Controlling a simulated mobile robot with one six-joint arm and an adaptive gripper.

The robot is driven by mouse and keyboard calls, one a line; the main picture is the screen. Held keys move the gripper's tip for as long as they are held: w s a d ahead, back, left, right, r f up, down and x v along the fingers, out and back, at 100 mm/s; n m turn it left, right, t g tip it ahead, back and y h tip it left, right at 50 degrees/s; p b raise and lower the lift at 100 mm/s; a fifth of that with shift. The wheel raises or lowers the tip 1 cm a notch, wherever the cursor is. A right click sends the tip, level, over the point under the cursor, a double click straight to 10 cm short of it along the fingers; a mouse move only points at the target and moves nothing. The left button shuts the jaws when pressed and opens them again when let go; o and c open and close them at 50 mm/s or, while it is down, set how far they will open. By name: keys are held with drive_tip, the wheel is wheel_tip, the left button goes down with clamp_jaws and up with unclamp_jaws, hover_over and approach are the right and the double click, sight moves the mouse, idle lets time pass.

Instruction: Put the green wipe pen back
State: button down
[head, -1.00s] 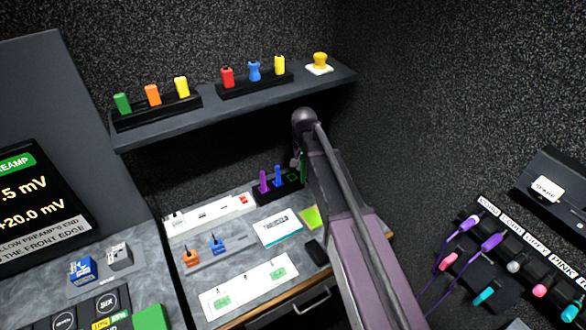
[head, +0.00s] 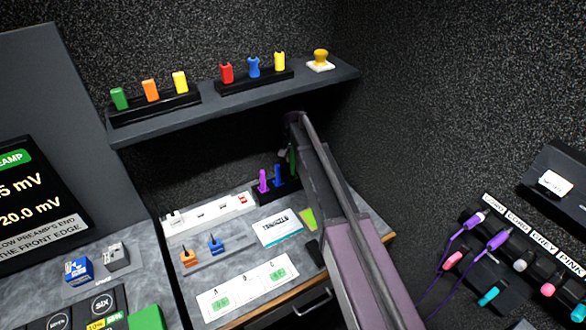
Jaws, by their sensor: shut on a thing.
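The green wipe pen (head: 292,159) is a thin dark green upright shape just left of my arm, above the right part of the black pen holder (head: 267,196). My gripper (head: 285,155) is shut on the pen; my arm hides most of it. A purple pen (head: 263,181) and a blue pen (head: 278,176) stand upright in the holder. My arm covers the holder's right end, and I cannot tell whether the green pen's lower end touches the holder.
Above is a shelf (head: 225,116) with coloured blocks and a yellow button. A white strip (head: 208,213), orange and blue clips, a white card (head: 277,228) and a label sheet (head: 247,287) lie on the desk. Purple cables hang from a panel at right.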

sight(293, 173)
drive_tip(key=shift+f, duration=0.1)
wheel_tip(293, 173, down, 5)
drive_tip(key=b, duration=0.4)
drive_tip(key=shift+r+b, duration=0.2)
drive_tip(key=shift+b, duration=0.2)
drive_tip(key=shift+f, duration=0.1)
drive_tip(key=c, duration=0.6)
unclamp_jaws()
drive_tip(key=shift+o, duration=0.2)
drive_tip(key=shift+r, duration=0.2)
wheel_tip(293, 173, up, 7)
drive_tip(key=p, duration=0.7)
drive_tip(key=shift+r+p, duration=0.2)
drive_tip(key=shift+p, duration=0.1)
